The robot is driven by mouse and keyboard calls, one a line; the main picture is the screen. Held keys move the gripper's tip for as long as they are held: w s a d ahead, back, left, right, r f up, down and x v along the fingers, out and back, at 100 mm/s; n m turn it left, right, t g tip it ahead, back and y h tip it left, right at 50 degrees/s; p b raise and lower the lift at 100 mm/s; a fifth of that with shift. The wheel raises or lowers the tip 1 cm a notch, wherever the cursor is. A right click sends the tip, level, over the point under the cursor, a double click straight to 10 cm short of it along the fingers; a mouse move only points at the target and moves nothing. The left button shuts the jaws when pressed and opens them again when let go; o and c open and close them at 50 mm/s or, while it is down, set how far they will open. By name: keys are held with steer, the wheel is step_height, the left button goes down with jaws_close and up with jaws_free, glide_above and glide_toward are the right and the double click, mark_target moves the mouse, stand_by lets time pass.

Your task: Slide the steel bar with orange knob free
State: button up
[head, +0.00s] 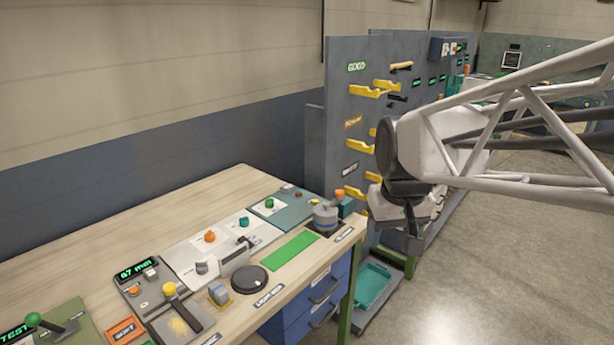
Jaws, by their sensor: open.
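An orange knob (339,194) stands at the right end of the workbench, beside a grey round fixture (326,214). The steel bar itself is too small to make out clearly there. Another orange knob (210,236) sits on a white panel in the middle of the bench, and I cannot tell from this view which one belongs to the bar. My gripper (411,228) hangs past the right end of the bench, to the right of the fixture and apart from it. It points down, and nothing shows in it. Its fingertips are small and dark.
The wooden bench (150,222) carries several panels, a black disc (250,279), a green mat (289,253) and a yellow knob (169,289). A grey pegboard (350,110) with yellow holders stands behind my gripper. A teal tray (371,286) lies low, right of the bench. Open floor lies further right.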

steer(key=w+r, duration=0.1)
steer(key=w, duration=1.2)
steer(key=n+g, duration=0.2)
steer(key=n, duration=0.1)
glide_toward(340, 191)
steer(key=shift+s+f, duration=0.4)
steer(key=shift+w+f, duration=0.35)
steer(key=shift+w, duration=0.1)
steer(key=shift+f, duration=0.1)
steer(key=shift+f, duration=3.8)
